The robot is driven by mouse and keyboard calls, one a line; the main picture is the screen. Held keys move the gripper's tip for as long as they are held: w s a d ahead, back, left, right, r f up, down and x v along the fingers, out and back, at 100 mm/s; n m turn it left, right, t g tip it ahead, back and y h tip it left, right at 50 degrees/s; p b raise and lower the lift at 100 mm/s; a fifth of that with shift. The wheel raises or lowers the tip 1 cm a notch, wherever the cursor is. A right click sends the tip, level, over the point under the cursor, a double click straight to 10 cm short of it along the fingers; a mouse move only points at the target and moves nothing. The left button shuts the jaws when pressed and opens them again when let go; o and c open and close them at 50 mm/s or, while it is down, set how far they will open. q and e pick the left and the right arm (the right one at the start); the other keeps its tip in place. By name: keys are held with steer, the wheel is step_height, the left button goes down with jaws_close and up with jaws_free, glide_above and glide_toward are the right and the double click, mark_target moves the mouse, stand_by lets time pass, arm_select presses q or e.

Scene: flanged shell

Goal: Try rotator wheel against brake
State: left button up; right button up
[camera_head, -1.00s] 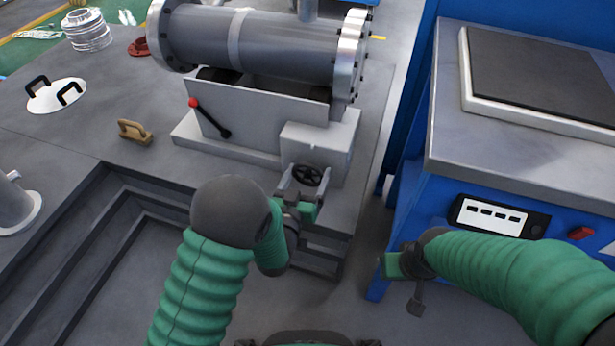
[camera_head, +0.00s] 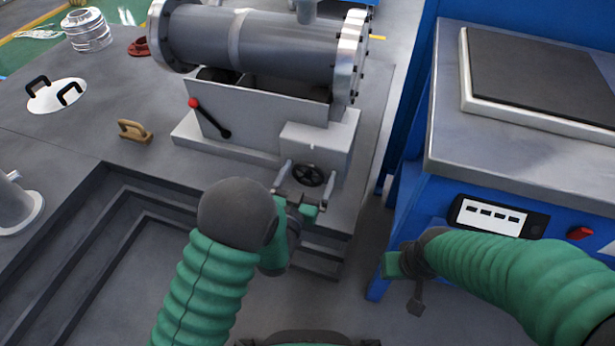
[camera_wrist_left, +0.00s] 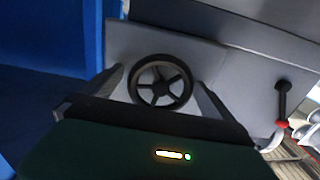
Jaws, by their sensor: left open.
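The dark rotator wheel (camera_head: 308,175) with several spokes sits on the front face of a grey box at the end of the shell's stand. My left gripper (camera_head: 310,169) is open, with one finger on each side of the wheel. In the left wrist view the wheel (camera_wrist_left: 160,83) shows between the spread fingers, with a gap on both sides. A black lever with a red knob (camera_head: 209,117), possibly the brake, slants across the stand's front plate. It also shows at the right of the left wrist view (camera_wrist_left: 282,104). My right gripper (camera_head: 405,266) hangs away from the wheel, its jaws unclear.
The grey flanged shell (camera_head: 265,45) lies above the stand. A blue cabinet (camera_head: 450,225) with a display panel stands on the right, near my right arm. A stepped recess (camera_head: 110,240) opens at front left. A tan handle (camera_head: 134,131) and white lid (camera_head: 56,95) lie on the deck.

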stand_by(0.3)
arm_select(q)
steer(key=v, duration=0.7)
stand_by(0.3)
stand_by(0.4)
